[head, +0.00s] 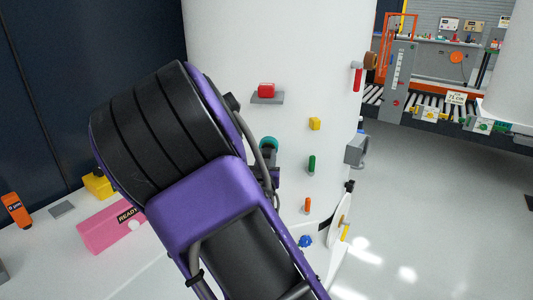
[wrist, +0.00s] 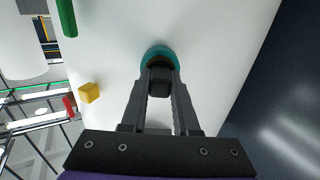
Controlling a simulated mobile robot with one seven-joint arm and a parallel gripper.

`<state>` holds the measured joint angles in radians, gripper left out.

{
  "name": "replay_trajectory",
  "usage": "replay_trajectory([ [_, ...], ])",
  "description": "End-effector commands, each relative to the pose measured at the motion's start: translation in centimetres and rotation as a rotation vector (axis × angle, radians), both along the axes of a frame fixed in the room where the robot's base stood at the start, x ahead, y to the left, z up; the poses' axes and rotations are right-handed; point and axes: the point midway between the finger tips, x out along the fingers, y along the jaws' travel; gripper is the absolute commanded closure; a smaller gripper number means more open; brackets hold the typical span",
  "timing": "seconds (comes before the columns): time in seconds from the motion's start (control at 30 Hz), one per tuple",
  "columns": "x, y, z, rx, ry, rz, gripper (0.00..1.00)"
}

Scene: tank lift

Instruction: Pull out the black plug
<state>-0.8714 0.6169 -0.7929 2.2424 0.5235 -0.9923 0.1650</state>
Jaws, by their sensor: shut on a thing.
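The black plug (wrist: 160,88) shows in the wrist view between the two fingertips of my gripper (wrist: 160,75). My gripper is shut on it. Just beyond the plug is a teal ring (wrist: 157,51) on the white curved wall. I cannot tell whether the plug still sits in the ring, because the fingers cover the place where they meet. In the head view the teal ring (head: 269,143) shows beside my purple arm, and my arm hides most of the gripper and the plug.
The white column (head: 310,50) carries a red block (head: 266,90) on a grey ledge, a yellow block (head: 314,123), a green handle (head: 312,164) and an orange peg (head: 308,205). A pink box (head: 110,229) stands lower left. Open floor (head: 440,200) lies at the right.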

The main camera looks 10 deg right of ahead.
Motion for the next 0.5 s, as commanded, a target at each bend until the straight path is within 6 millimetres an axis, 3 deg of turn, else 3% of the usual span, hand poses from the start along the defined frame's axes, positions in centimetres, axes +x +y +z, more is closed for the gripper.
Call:
replay_trajectory([
  [0.5,-2.0,0.7,0.0,0.001,0.001,0.0,1.0],
])
